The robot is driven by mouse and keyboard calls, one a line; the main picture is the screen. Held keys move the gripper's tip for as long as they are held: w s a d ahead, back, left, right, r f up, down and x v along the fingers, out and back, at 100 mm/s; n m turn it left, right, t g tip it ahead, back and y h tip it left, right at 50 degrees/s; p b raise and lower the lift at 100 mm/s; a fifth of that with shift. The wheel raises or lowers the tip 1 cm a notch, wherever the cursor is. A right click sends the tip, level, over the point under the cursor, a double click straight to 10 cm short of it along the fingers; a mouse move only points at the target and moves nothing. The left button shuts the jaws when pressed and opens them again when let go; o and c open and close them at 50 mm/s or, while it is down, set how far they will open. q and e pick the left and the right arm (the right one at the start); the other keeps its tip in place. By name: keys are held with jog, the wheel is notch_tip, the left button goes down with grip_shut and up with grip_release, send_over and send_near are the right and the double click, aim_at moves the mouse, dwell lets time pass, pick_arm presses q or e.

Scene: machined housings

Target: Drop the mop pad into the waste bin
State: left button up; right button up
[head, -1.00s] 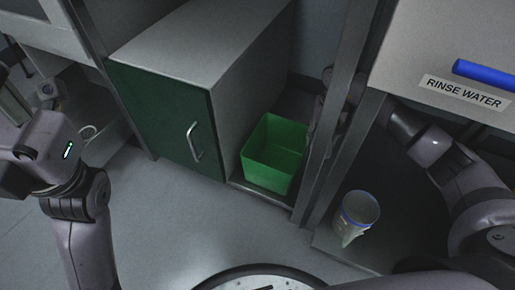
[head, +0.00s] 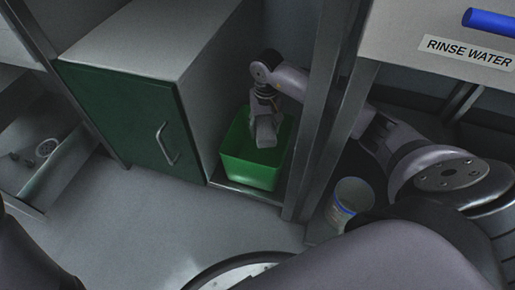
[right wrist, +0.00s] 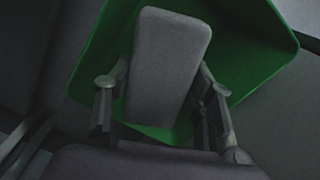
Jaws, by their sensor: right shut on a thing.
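The mop pad, a flat grey block (right wrist: 172,60), is held between the two fingers of my right gripper (right wrist: 163,88) in the right wrist view. In the head view the pad (head: 265,132) hangs below my right gripper (head: 263,103), over the mouth of the green open-topped bin (head: 248,170). The bin's green inner wall (right wrist: 245,45) surrounds much of the pad in the right wrist view. How deep the pad reaches cannot be told. My left gripper is not in view.
A cabinet with a green door (head: 125,115) stands left of the bin, and a metal post (head: 315,130) right of it. A pale bucket with a blue band (head: 352,195) is farther right, below the RINSE WATER panel (head: 468,52). Floor in front is clear.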

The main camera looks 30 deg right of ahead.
jog(key=shift+f, duration=0.25)
jog(key=o, duration=1.2)
notch_tip(320, 180, up, 12)
